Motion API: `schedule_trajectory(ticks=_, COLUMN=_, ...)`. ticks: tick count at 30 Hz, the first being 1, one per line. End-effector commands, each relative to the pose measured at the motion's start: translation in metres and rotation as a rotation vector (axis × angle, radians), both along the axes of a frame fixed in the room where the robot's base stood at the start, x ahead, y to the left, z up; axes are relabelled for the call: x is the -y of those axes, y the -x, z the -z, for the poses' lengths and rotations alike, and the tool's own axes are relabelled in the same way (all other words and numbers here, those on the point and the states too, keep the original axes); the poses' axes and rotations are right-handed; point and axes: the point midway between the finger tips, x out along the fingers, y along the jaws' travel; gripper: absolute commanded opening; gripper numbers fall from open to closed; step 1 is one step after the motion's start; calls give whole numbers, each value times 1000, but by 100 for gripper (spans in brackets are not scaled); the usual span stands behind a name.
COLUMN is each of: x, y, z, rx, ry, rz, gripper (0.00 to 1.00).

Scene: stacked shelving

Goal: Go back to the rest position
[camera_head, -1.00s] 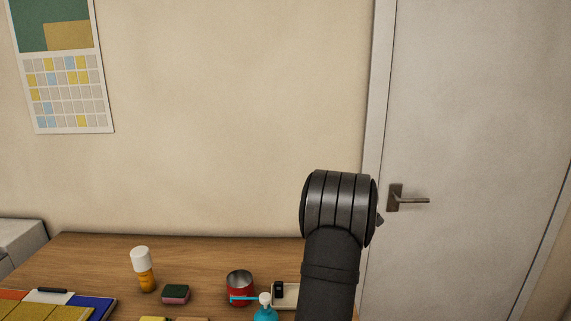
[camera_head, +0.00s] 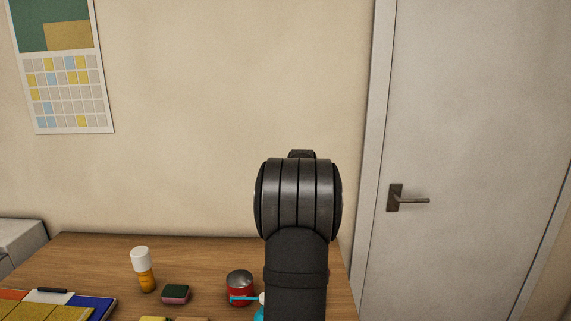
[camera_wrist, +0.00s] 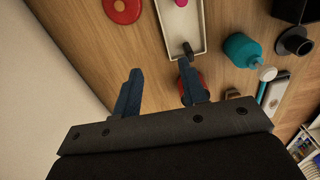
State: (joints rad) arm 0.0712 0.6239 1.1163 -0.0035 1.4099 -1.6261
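My gripper (camera_wrist: 160,68) shows in the wrist view, above the wooden table. Its two blue fingers are spread apart with only bare wood seen between them, so it is open and empty. In the head view my arm stands raised in front of the wall and hides the gripper's fingers. A red thing (camera_wrist: 204,84) shows partly behind the right finger in the wrist view; I cannot tell if they touch.
A red can (camera_head: 240,287), a sponge (camera_head: 175,294) and an orange bottle with a white cap (camera_head: 143,272) stand on the table (camera_head: 95,255). The wrist view shows a white tray (camera_wrist: 175,30) and a teal pump bottle (camera_wrist: 240,48). A door (camera_head: 470,120) is at right.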

Motion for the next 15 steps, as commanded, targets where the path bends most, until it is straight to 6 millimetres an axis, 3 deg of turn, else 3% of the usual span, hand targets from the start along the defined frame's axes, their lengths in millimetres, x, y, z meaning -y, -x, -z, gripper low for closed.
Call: schedule_trajectory(ticks=15, x=-97, y=16, z=-38, rx=6, ry=-1, rz=5, gripper=39)
